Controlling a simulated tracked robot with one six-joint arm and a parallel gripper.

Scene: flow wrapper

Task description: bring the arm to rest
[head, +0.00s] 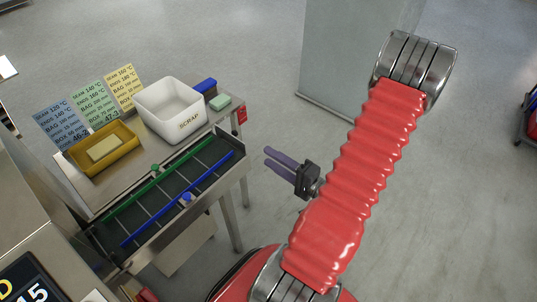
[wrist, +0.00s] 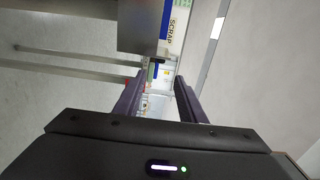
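My arm (head: 375,155), in a red ribbed sleeve, spans the right half of the head view, bent at a metal joint near the top. My gripper (head: 267,156) hangs to the left of the arm, over the floor and right of the steel table, apart from it. Its two purple fingers point left. In the wrist view my gripper (wrist: 161,78) has a clear gap between its fingers, with nothing held. The table and a box with SCRAP lettering (wrist: 175,27) show beyond the fingers there.
A grey panel (head: 345,60) stands behind.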

